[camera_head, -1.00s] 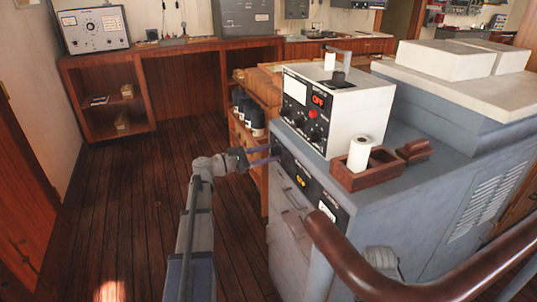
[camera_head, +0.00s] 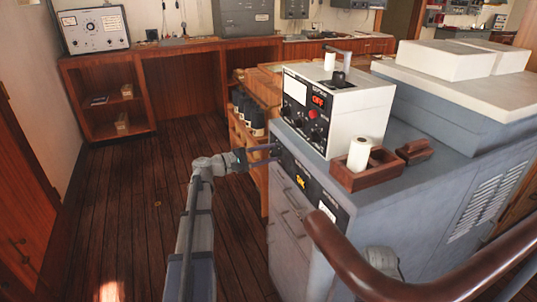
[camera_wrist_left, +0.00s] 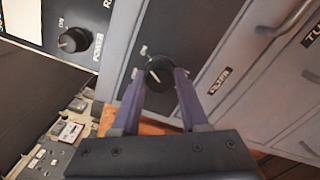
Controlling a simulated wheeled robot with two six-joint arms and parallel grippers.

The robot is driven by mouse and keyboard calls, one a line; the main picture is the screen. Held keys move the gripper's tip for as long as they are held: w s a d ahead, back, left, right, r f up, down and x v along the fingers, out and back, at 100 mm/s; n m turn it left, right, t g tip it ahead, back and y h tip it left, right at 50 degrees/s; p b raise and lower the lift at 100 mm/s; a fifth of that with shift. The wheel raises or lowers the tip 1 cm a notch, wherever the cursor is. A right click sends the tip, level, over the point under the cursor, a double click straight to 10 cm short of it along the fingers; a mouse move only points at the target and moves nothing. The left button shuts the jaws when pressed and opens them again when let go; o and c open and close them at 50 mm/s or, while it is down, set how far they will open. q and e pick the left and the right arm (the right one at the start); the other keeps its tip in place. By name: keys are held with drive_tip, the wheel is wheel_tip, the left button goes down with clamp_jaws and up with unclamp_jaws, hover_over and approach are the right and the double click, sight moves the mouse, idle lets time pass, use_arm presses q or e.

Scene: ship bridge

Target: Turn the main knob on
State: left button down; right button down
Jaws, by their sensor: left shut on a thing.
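The black knob (camera_wrist_left: 158,74) sits on the dark panel of the grey console, with small white marks beside it that I cannot read clearly. In the left wrist view my left gripper (camera_wrist_left: 161,76) is shut on the knob, one finger on each side. In the head view my left gripper (camera_head: 277,150) reaches from the left to the upper left end of the dark panel (camera_head: 322,197). The knob is too small to make out there. Amber lettering (camera_head: 300,181) glows on this panel. My right gripper is not in view.
A white instrument box (camera_head: 361,112) with a red OFF display (camera_head: 318,101) stands on the console, near a wooden tray (camera_head: 368,178) holding a white roll (camera_head: 358,154). In the wrist view a POWER knob (camera_wrist_left: 73,40) is at upper left. A brown handrail (camera_head: 345,259) crosses the front.

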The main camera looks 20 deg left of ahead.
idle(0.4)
use_arm(q)
drive_tip(key=shift+c, duration=2.1)
unclamp_jaws()
drive_tip(key=v, duration=0.8)
